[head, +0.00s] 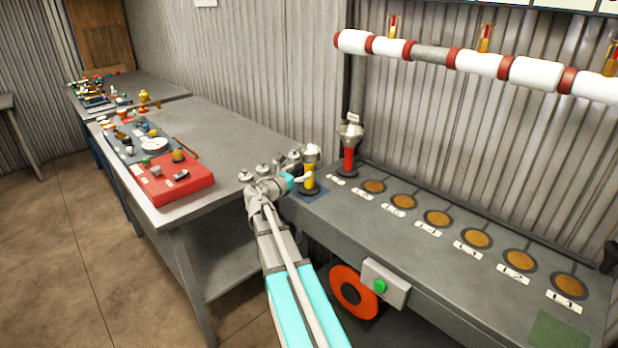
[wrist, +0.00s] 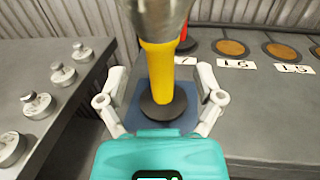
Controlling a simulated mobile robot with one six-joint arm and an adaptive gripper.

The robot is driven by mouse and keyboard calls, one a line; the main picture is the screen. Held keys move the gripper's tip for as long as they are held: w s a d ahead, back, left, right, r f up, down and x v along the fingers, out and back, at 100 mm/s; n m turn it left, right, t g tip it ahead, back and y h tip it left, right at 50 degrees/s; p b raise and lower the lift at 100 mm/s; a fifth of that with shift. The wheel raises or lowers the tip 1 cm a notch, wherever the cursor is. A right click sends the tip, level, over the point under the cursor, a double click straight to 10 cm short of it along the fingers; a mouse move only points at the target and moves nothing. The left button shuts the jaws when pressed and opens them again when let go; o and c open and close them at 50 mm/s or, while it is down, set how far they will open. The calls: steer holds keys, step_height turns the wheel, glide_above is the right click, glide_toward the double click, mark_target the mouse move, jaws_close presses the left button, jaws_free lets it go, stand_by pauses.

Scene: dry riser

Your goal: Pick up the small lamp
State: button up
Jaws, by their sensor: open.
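A yellow lamp-like thing (head: 309,175) with a silver flared top stands upright on its dark round base, on a blue square (head: 316,194) at the left end of the grey bench. A similar red one (head: 348,158) stands behind it to the right, so colour tells them apart; no label shows which is the small lamp. My gripper (head: 298,176) is open at the yellow one. In the wrist view its fingers (wrist: 162,80) are on either side of the yellow body (wrist: 160,68), with gaps visible. The silver top is cut off by the frame's upper edge.
Several small metal weights (wrist: 61,73) stand on the table left of my gripper. A red box (head: 172,186) with small parts lies farther left. Brown discs (head: 437,218) with number cards line the bench. A red-and-white pipe (head: 480,62) runs above it.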

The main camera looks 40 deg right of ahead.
mark_target(306, 168)
steer(key=shift+d, duration=0.1)
steer(key=shift+f+x, duration=0.2)
steer(key=shift+x, duration=2.35)
steer(key=shift+w, duration=0.1)
jaws_close()
